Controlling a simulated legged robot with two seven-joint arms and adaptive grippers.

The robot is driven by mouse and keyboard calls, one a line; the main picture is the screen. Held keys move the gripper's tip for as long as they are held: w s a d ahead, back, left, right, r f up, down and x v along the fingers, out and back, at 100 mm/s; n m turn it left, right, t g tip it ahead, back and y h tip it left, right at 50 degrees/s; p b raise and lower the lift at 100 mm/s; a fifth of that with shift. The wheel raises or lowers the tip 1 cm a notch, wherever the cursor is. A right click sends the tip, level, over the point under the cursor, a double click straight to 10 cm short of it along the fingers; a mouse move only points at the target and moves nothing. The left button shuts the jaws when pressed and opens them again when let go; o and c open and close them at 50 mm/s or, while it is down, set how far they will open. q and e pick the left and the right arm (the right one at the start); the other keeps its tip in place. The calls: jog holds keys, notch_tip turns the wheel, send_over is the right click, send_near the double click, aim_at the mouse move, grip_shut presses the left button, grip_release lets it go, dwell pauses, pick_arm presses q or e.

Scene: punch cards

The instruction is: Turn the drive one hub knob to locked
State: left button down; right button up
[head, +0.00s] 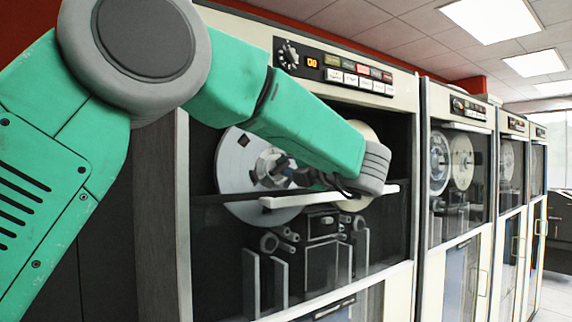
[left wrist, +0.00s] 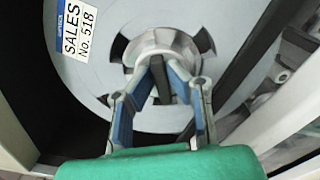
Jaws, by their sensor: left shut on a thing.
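The first tape drive's left reel (head: 238,180) is a pale disc behind the open upper part of the cabinet. In the left wrist view the reel (left wrist: 85,98) bears a label reading SALES No. 518. Its hub knob (left wrist: 165,42) is light grey, with dark slots in the reel around it. My left gripper (head: 290,178) reaches in from the right side of the reel. In the left wrist view its fingers (left wrist: 162,68) are closed on the hub knob. The fingertips partly hide the knob's middle. My right gripper is in neither view.
A white horizontal bar (head: 328,195) crosses just below my left wrist. A second reel (head: 360,135) is partly behind my arm. A control panel (head: 335,68) with a dial and coloured buttons is above. More tape drives (head: 455,165) stand to the right.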

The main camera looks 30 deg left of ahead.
pick_arm(q)
jog(key=m+p, duration=0.1)
jog(key=m, duration=0.3)
jog(key=shift+w+d+p, duration=0.1)
jog(key=shift+w+p, duration=0.05)
jog(key=shift+p, duration=0.15)
jog(key=shift+f+m+p, duration=0.2)
jog(key=shift+m+p, duration=0.1)
jog(key=shift+m, duration=0.5)
jog(key=shift+f, duration=0.1)
jog(key=c, duration=1.7)
grip_release()
jog(key=shift+o, duration=0.6)
jog(key=shift+w+f, duration=0.1)
jog(key=shift+w, duration=0.15)
jog(key=shift+d, duration=0.1)
jog(key=shift+s, duration=0.1)
